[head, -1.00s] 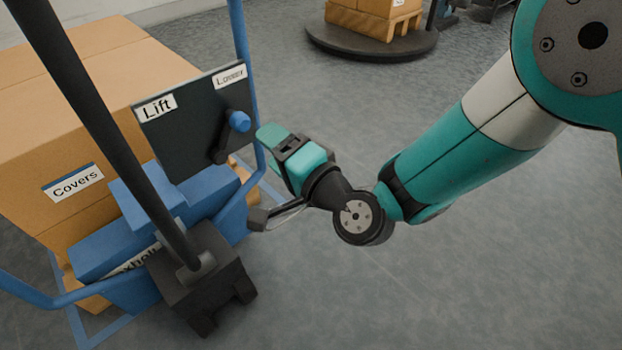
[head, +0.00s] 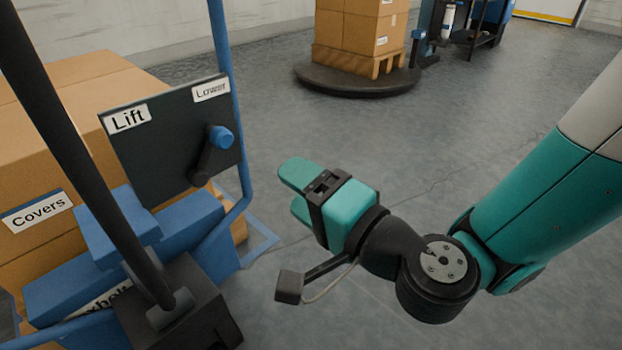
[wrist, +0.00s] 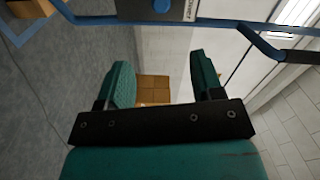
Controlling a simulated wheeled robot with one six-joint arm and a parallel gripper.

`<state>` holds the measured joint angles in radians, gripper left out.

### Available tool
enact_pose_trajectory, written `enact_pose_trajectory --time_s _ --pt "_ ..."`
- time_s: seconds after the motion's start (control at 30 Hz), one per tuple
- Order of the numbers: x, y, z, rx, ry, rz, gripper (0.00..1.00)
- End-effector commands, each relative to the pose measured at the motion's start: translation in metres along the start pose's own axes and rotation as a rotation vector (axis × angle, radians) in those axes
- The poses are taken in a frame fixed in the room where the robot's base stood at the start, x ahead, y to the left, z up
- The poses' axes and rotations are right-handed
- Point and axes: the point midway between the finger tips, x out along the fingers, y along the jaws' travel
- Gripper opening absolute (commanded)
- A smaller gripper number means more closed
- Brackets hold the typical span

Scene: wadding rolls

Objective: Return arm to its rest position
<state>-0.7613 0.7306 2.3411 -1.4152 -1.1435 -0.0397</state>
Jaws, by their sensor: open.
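My gripper (head: 296,192) is open and empty in the head view, its teal fingers pointing left toward the lever panel. It hangs in the air to the right of the panel, apart from it. In the wrist view my gripper (wrist: 158,85) shows both fingers spread with nothing between them. My teal and grey arm comes in from the right of the head view.
A dark panel (head: 165,165) marked Lift and Lower carries a blue-knobbed lever (head: 221,137) on a blue frame (head: 226,80). Boxes marked Covers (head: 95,110) stand behind it. A round platform (head: 358,80) bears stacked boxes (head: 360,28). The floor between is clear.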

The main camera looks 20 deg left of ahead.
Motion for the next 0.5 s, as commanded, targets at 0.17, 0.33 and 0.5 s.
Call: enact_pose_trajectory --time_s 0.17,0.33,0.5 --pt "0.0 -0.003 -0.001 -0.005 -0.005 -0.002 0.6" --pt "-0.011 -0.054 -0.007 -0.123 -0.115 -0.021 0.6" --pt "-0.052 -0.121 -0.019 -0.389 -0.356 0.064 0.6"
